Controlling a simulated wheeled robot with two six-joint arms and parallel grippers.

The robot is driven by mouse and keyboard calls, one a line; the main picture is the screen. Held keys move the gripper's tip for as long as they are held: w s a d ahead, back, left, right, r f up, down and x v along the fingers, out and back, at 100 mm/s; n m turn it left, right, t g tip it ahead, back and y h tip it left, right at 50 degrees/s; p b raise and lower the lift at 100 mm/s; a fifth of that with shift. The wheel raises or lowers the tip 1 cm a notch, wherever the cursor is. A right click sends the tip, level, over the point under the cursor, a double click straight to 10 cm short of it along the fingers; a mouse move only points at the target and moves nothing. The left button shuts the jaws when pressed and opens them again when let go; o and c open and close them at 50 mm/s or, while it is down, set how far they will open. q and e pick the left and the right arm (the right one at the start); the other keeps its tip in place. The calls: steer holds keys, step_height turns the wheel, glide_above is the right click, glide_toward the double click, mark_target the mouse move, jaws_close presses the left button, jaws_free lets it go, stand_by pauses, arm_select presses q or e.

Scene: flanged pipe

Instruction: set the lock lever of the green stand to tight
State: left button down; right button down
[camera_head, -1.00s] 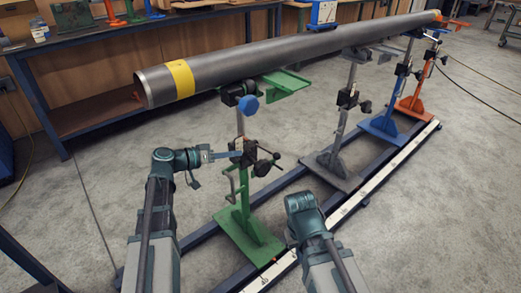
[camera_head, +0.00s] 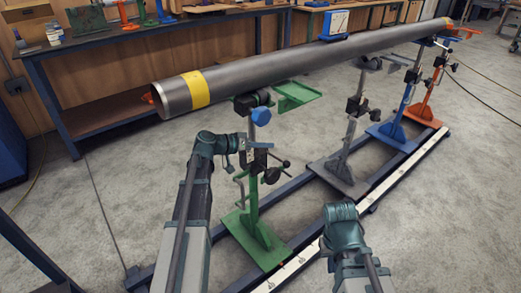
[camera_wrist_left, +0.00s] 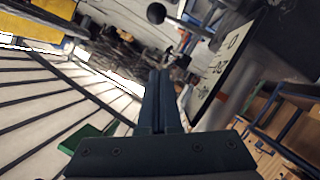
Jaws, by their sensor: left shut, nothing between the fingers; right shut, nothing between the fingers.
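The green stand (camera_head: 253,222) stands upright under the near end of the pipe, with a black clamp (camera_head: 259,158) on its post. A lever with a black knob (camera_head: 286,163) sticks out on the clamp's right. My left gripper (camera_head: 243,147) is at the clamp's left side, its fingers mostly hidden in the head view. In the left wrist view its fingers (camera_wrist_left: 160,90) are shut with nothing between them. A black ball knob (camera_wrist_left: 156,13) on a rod lies beyond the tips, apart from them. I cannot tell the lever's setting. My right gripper's fingers do not show.
The grey pipe (camera_head: 300,62) with a yellow band runs above the stands. Grey (camera_head: 345,165), blue (camera_head: 400,125) and orange (camera_head: 425,105) stands follow on the floor rail. A workbench (camera_head: 90,45) is behind. A lettered white plate (camera_wrist_left: 222,68) is right of the fingers in the wrist view.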

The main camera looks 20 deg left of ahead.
mark_target(281, 161)
arm_select(q)
steer(key=w+d+f+b, duration=0.1)
steer(key=d+f+b, duration=0.3)
steer(key=f, duration=0.1)
steer(key=shift+w+d, duration=0.15)
steer(key=shift+d, duration=0.25)
steer(key=shift+d+f+b, duration=0.3)
steer(key=shift+f+b, duration=0.45)
steer(key=shift+b, duration=0.2)
steer(key=shift+r, duration=0.15)
